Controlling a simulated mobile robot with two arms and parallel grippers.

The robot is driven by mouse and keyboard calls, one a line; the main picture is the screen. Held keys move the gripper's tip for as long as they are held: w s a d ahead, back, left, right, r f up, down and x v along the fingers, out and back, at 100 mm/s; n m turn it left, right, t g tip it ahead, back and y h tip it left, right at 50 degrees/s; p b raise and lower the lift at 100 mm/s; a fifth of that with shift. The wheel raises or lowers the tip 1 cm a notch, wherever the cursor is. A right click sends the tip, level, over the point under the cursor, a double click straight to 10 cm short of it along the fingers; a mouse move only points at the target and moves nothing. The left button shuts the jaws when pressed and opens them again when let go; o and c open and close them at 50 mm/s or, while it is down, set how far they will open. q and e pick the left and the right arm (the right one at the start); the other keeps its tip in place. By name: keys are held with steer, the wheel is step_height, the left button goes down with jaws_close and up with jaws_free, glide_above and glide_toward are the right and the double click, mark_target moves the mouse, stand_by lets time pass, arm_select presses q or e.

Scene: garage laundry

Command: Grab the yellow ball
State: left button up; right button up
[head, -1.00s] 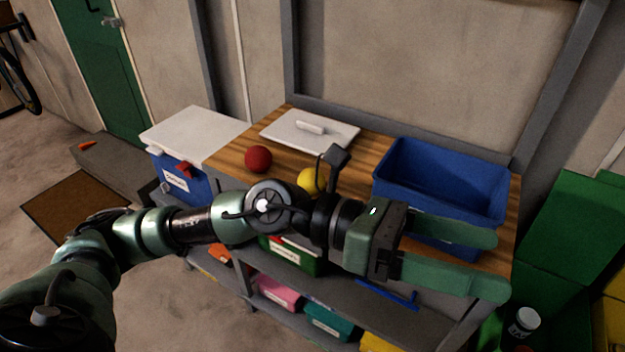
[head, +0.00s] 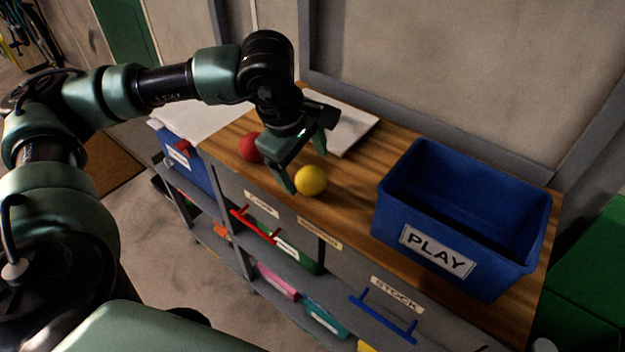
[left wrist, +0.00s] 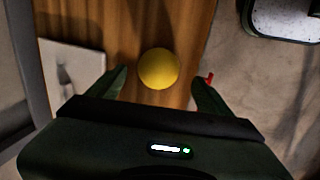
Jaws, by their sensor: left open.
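The yellow ball (head: 311,180) rests on the wooden bench top, near its front edge. My left gripper (head: 306,168) is open and points down beside the ball, with one finger at its front left and the other behind it. In the left wrist view the yellow ball (left wrist: 158,69) lies ahead, between the lines of the two open fingers (left wrist: 158,85) and a little beyond their tips. I cannot tell whether a finger touches it. My right gripper is not in view.
A red ball (head: 250,148) sits just left of my left gripper. A white lid (head: 352,133) lies behind it. A blue bin labelled PLAY (head: 391,216) stands at the right on the wooden bench top (head: 345,200). Drawers with a red handle (head: 252,226) and a blue handle (head: 383,318) are below.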

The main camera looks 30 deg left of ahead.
mark_target(307, 173)
arm_select(q)
steer(key=x, duration=0.3)
steer(key=shift+a+b, duration=0.15)
steer(key=shift+b, duration=0.25)
steer(key=shift+b+x, duration=0.4)
steer(key=shift+x, duration=0.7)
steer(key=shift+w, duration=0.1)
steer(key=c, duration=1.4)
steer(key=shift+r, duration=0.1)
steer(key=shift+c, duration=0.3)
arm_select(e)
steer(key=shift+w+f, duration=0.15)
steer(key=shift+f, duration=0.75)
arm_select(q)
steer(key=shift+r, duration=0.1)
